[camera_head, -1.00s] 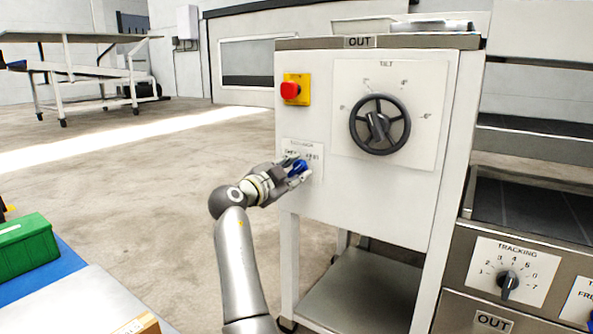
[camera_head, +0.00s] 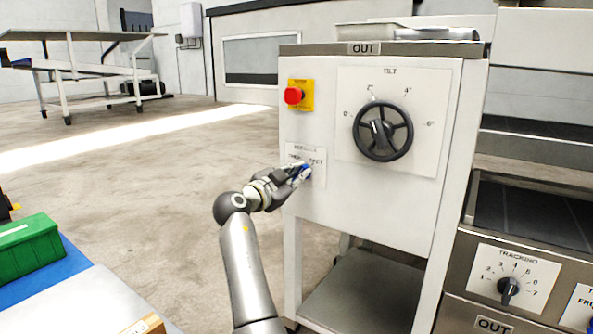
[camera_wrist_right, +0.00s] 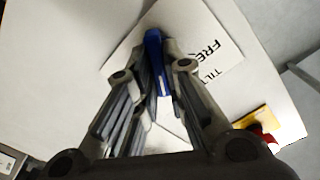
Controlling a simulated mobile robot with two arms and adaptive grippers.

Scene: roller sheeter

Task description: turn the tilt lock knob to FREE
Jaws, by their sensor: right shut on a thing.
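The blue tilt lock knob (camera_head: 307,172) sits on a small white label plate (camera_head: 319,153) at the lower left of the white machine panel. My right gripper (camera_head: 300,174) reaches it from the front left and is shut on it, its fingers covering most of the knob. In the right wrist view the blue knob (camera_wrist_right: 154,48) stands between the two fingers, and the word FREE (camera_wrist_right: 207,48) is readable beside it. The fingers hide the rest of the plate, so I cannot tell the knob's exact setting. My left gripper is not in view.
A red stop button (camera_head: 293,96) on a yellow plate is above the label. The black tilt handwheel (camera_head: 383,131) is to the right. A tracking knob (camera_head: 508,291) is at lower right. A green box (camera_head: 28,247) stands at lower left. The floor left of the machine is clear.

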